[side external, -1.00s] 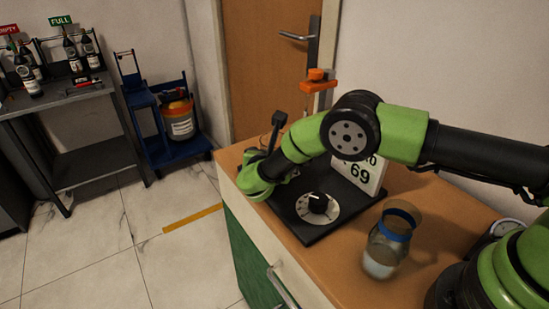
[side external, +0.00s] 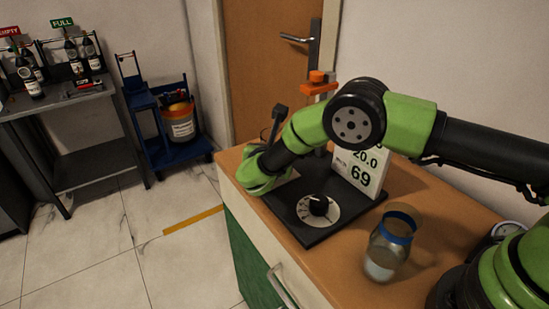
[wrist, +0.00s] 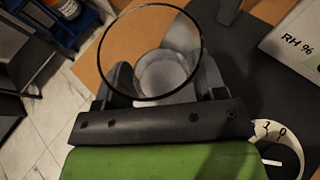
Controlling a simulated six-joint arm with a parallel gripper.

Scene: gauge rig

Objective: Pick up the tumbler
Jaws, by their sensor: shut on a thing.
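The tumbler (wrist: 165,74) is a clear glass with a thin dark rim, seen from above in the wrist view. It stands between the two dark fingers of my gripper (wrist: 168,82), which is shut on it. In the side view my green wrist hides both the fingers and the tumbler, at the far left end of the counter. I cannot tell from these views whether the tumbler's base touches the counter.
A black plate with a round dial (side external: 318,208) and an upright readout card (side external: 358,170) stand close beside my wrist. A glass jar with a blue band (side external: 388,245) stands at the counter's right. An orange-topped stand (side external: 318,86) rises behind. Open counter lies around the jar.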

